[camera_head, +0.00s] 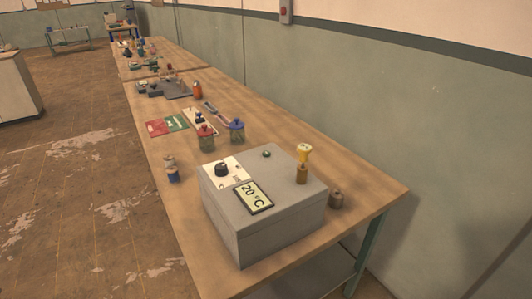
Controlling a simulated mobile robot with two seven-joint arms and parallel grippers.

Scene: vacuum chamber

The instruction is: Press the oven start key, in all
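A grey box-shaped oven (270,232) sits near the close end of the long wooden table. Its top bears a display (254,198) reading 20 °C and a white panel (224,171) with a black knob (222,168). A small dark green button (267,154) is on the far part of the top; I cannot tell whether it is the start key. Neither of my grippers shows in the head view.
A red-lidded jar (205,138) and a blue-lidded jar (237,131) stand behind the oven. A small bottle (172,169) is on its left, a brown weight-like piece (336,199) on its right. The wall runs along the right; floor is open on the left.

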